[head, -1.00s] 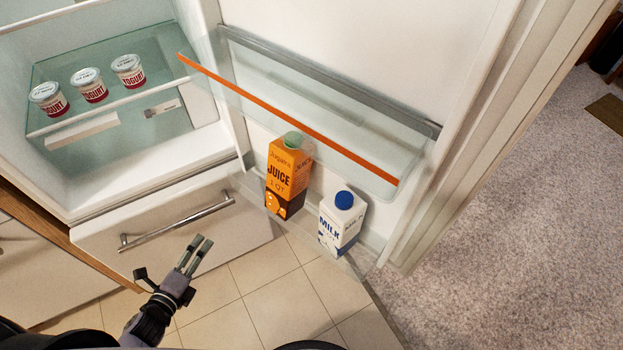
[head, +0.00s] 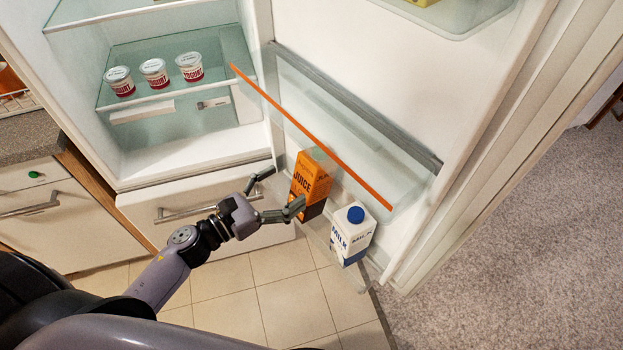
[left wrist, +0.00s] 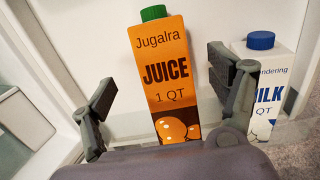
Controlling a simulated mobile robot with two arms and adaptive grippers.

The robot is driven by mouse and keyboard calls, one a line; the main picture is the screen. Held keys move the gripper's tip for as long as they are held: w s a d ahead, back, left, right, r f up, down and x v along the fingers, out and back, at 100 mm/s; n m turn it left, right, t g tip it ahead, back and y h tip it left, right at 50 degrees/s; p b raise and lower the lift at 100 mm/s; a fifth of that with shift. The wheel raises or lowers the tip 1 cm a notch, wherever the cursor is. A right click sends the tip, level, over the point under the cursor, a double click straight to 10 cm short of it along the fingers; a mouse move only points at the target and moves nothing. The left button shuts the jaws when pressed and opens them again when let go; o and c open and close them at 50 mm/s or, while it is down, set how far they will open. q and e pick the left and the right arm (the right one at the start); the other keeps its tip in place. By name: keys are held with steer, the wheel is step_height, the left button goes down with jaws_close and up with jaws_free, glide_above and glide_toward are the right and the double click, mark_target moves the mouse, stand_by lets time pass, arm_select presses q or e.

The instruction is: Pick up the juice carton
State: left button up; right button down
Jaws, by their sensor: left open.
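The orange juice carton (head: 312,178) stands upright in the low shelf of the open fridge door. In the left wrist view the juice carton (left wrist: 163,70) has a green cap and shows between my spread fingers. My left gripper (head: 283,190) is open in front of the carton, with one finger to its left and one at its lower right front. In the left wrist view both fingers of the left gripper (left wrist: 165,100) appear apart from the carton's sides. The carton's lower end is partly hidden by my gripper. My right gripper is not in view.
A white milk carton (head: 351,233) with a blue cap stands just right of the juice. A clear door bin with an orange strip (head: 310,135) slants above the cartons. Several yogurt cups (head: 154,73) sit on a fridge shelf. A drawer handle (head: 190,212) lies behind my arm.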

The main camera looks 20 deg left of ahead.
mark_target(303, 174)
arm_select(q)
steer(key=x, duration=0.2)
steer(key=shift+w+d+p, duration=0.15)
steer(key=shift+w+p, duration=0.15)
steer(key=shift+w+d+r+p, duration=0.2)
steer(key=shift+w+p, duration=0.05)
steer(key=shift+p, duration=0.1)
steer(key=p+x, duration=0.2)
steer(key=x, duration=0.1)
steer(key=shift+w+d+r, duration=0.2)
steer(key=shift+d, duration=0.1)
steer(key=shift+w+d+f, duration=0.15)
steer(key=shift+w+d, duration=0.1)
steer(key=shift+w, duration=0.1)
steer(key=shift+c, duration=0.7)
jaws_close()
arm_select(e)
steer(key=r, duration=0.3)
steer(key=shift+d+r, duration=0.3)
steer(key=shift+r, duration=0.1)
